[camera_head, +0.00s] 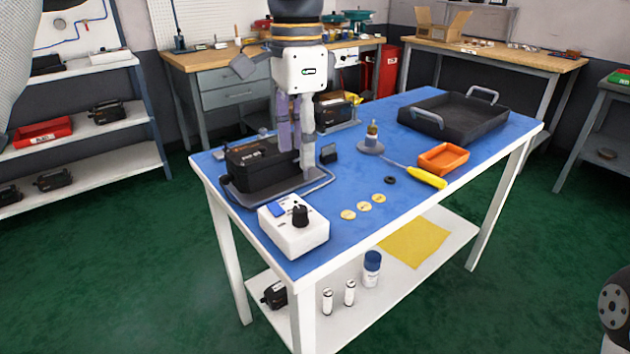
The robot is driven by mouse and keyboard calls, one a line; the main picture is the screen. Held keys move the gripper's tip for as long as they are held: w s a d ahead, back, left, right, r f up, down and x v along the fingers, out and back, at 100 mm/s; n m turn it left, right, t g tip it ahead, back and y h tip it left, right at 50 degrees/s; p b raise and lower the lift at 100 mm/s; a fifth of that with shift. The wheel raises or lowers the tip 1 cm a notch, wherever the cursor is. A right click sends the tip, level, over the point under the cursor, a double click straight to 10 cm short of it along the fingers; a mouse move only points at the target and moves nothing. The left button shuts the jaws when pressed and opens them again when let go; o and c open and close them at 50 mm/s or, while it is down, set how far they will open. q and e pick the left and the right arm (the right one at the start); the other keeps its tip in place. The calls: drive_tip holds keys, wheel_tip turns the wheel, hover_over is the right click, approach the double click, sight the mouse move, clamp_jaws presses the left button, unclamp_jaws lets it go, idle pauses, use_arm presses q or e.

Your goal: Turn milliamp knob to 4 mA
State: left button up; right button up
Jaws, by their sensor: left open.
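The milliamp knob (300,215) is black and stands on top of a white box (290,238) with a small blue display (277,210). The box sits at the near left corner of the blue-topped table (345,235). My left gripper (295,160) hangs pointing down, open and empty, behind the knob in the picture. Its fingers partly cover the black valve positioner (255,165), which rests on a grey base. The gripper is apart from the knob. The knob's scale is too small to read.
Several brass discs (363,206), a black ring (390,180), a yellow-handled screwdriver (427,177), an orange tray (443,158) and a black tray (490,118) lie to the right. A small stand (371,144) is at the middle. The tabletop just right of the white box is clear.

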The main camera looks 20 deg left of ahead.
sight(300, 208)
use_arm(q)
drive_tip(key=f, duration=0.1)
drive_tip(key=s+f, duration=0.1)
drive_tip(key=shift+s+f, duration=0.15)
drive_tip(key=shift+f, duration=0.2)
wheel_tip(300, 208, down, 8)
drive_tip(key=shift+f, duration=0.2)
clamp_jaws()
